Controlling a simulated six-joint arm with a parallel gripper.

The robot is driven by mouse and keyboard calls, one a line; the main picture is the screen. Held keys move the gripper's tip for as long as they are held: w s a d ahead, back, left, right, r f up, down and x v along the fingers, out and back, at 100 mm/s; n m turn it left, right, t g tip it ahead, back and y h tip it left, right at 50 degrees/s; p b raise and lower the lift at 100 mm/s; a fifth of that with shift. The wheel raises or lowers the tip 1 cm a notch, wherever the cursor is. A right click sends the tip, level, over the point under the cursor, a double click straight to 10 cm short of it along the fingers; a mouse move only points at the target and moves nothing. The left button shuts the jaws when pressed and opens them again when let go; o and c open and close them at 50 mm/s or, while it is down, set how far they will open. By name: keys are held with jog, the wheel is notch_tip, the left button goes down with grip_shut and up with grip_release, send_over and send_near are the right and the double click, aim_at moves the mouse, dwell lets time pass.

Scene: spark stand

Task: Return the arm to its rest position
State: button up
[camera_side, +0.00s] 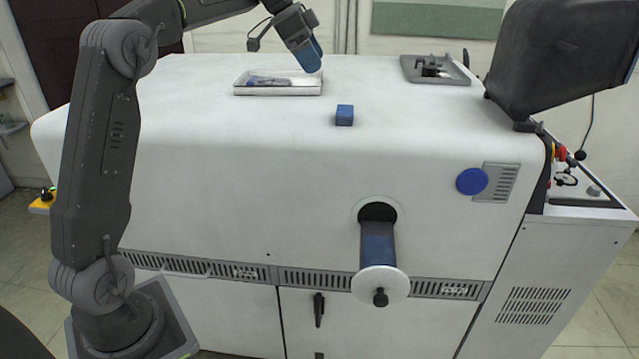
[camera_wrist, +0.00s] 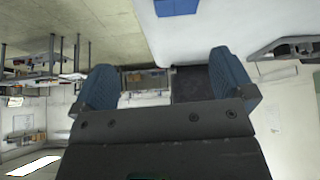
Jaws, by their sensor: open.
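My gripper (camera_side: 312,62) is above the top of the white machine, near the right end of a shallow white tray, pointing down and to the right. In the wrist view my gripper (camera_wrist: 162,80) shows two blue ribbed fingers spread wide apart with nothing between them. In the side view one finger largely hides the other. My arm rises from its base at the left and reaches over the machine.
The white tray (camera_side: 240,90) holds grey and bluish items. A blue block (camera_side: 344,115) sits on the white machine (camera_side: 230,180); a blue block (camera_wrist: 178,7) also shows in the wrist view. A grey fixture (camera_side: 436,70) and a dark monitor (camera_side: 560,60) stand right.

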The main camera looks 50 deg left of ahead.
jog(key=s+d+f+n+y, duration=0.25)
jog(key=s+d+n, duration=0.25)
jog(key=s+d, duration=0.9)
jog(key=s+d+f+n+y, duration=0.1)
jog(key=s+d+f, duration=0.1)
jog(key=s+f, duration=0.3)
jog(key=s+d+f+n+t, duration=0.1)
jog(key=s+f, duration=0.4)
jog(key=s, duration=0.5)
jog(key=shift+s+d+f+n+y, duration=0.35)
jog(key=shift+s+d+n, duration=0.05)
jog(key=shift+n, duration=0.1)
